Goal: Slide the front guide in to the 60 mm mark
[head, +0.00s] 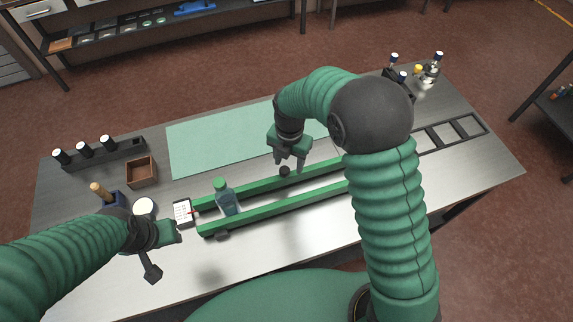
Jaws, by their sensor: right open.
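Two long green guide rails run along the table: the nearer one (270,214) and the farther one (248,187). A clear bottle with a green cap (226,199) stands between them near their left end. My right gripper (290,168) is open, pointing down at a dark knob (285,172) by the farther rail; I cannot tell if the fingers touch it. Another dark knob (222,237) shows under the nearer rail's left end. My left gripper (162,252) is left of the rails, its finger opening unclear. My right arm hides the rails' right end. No 60 mm mark is readable.
A small white card (183,213) stands by the rails' left end. A green mat (220,142) lies behind. A wooden box (141,172), a rack of dark-capped bottles (100,155) and a round white-topped container (144,207) are left. An empty black frame (452,133) lies right.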

